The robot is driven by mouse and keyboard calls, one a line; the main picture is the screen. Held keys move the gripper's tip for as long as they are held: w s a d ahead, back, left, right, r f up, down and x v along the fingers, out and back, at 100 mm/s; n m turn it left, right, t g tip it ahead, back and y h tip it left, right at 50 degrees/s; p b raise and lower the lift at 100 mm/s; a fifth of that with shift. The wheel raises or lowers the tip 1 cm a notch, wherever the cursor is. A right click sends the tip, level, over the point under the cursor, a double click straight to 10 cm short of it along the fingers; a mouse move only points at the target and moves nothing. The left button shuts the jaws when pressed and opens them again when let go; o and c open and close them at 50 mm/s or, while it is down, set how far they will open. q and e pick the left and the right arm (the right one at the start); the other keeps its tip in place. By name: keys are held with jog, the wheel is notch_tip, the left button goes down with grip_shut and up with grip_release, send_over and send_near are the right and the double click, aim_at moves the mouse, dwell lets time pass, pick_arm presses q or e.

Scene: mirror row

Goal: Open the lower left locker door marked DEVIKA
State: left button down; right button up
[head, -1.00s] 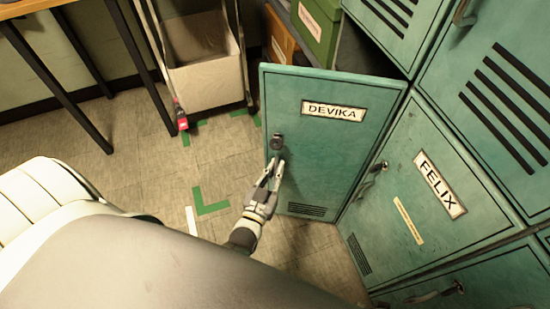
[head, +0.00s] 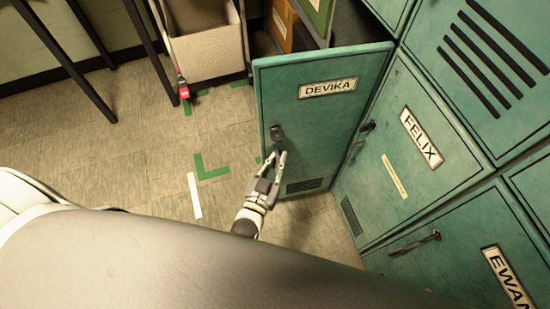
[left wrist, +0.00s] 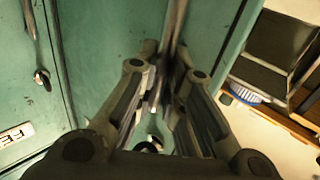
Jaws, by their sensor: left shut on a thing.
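The teal locker door marked DEVIKA (head: 345,120) stands swung out from the locker row in the head view. Its dark handle (head: 277,132) is near the free left edge. My left gripper (head: 277,155) is at this handle, shut on it; the fingers partly hide it. In the left wrist view my fingers (left wrist: 160,105) close around a dark upright bar, in front of teal metal. The locker opening behind the door shows only in part at the top. My right gripper is not in view.
The shut FELIX door (head: 400,150) is right of the open door, with the EWAN door (head: 470,250) nearer me. Boxes (head: 283,25) show behind the door's top. A pale bin (head: 207,52) stands at the back left.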

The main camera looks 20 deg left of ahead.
pick_arm(q)
jog(key=shift+a+r, duration=0.1)
jog(key=shift+r, duration=0.1)
jog(key=c, duration=1.5)
grip_release()
jog(key=s, duration=0.8)
jog(key=s+a, duration=0.1)
jog(key=s, duration=0.3)
jog(key=shift+f, duration=0.15)
